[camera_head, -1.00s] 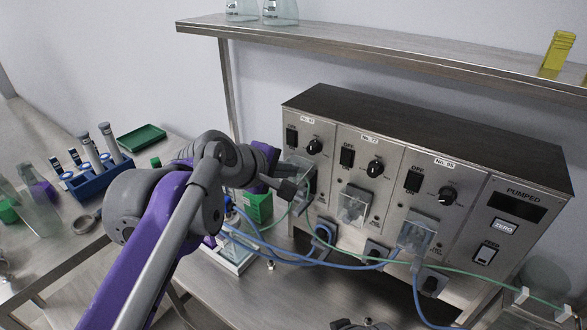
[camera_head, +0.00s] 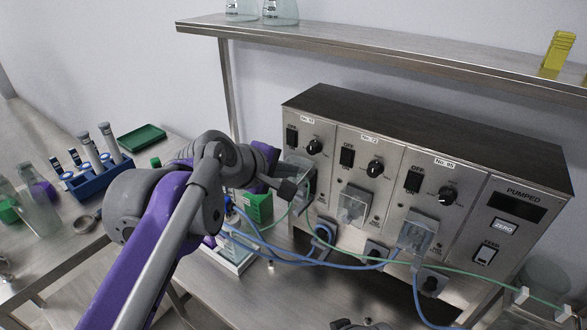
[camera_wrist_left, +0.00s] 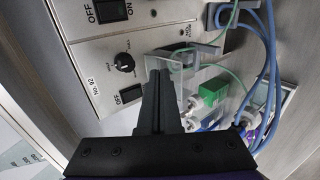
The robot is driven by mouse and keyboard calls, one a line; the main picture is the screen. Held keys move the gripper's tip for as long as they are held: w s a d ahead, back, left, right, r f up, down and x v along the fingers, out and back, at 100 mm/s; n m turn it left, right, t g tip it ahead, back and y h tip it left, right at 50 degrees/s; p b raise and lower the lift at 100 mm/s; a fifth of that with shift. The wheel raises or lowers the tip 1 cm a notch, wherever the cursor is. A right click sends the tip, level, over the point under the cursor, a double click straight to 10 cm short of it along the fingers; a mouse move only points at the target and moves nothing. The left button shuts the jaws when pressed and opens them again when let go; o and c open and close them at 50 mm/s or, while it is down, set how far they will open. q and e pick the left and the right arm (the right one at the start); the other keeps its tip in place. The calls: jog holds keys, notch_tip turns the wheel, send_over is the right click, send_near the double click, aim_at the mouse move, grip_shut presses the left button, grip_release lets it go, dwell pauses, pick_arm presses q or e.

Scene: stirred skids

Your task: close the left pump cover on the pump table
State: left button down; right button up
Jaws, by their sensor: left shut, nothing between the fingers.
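The pump unit is a steel box (camera_head: 330,185) with several panels. The left pump cover (camera_head: 306,172) is a clear plate on the leftmost panel, partly hidden by my gripper. It seems to stand out from the panel; its exact angle is hard to tell. My left gripper (camera_head: 291,188) is shut and empty, its fingertips right at this cover. In the left wrist view the shut fingers (camera_wrist_left: 159,72) overlap the clear cover (camera_wrist_left: 172,66); I cannot tell whether they touch it.
Two more clear covers sit on the middle panel (camera_head: 353,204) and the right one (camera_head: 416,236). Blue and green tubes (camera_head: 345,262) run low in front of the pumps. A green-labelled bottle (camera_head: 259,207) stands beside my gripper. A shelf (camera_head: 370,42) hangs above.

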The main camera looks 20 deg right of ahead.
pick_arm(q)
jog(key=shift+w+d+f, duration=0.1)
jog(key=shift+w+d, duration=0.05)
dwell(0.5)
jog(key=shift+w+d+f, duration=0.25)
jog(key=shift+d+f, duration=0.05)
jog(key=shift+d, duration=0.05)
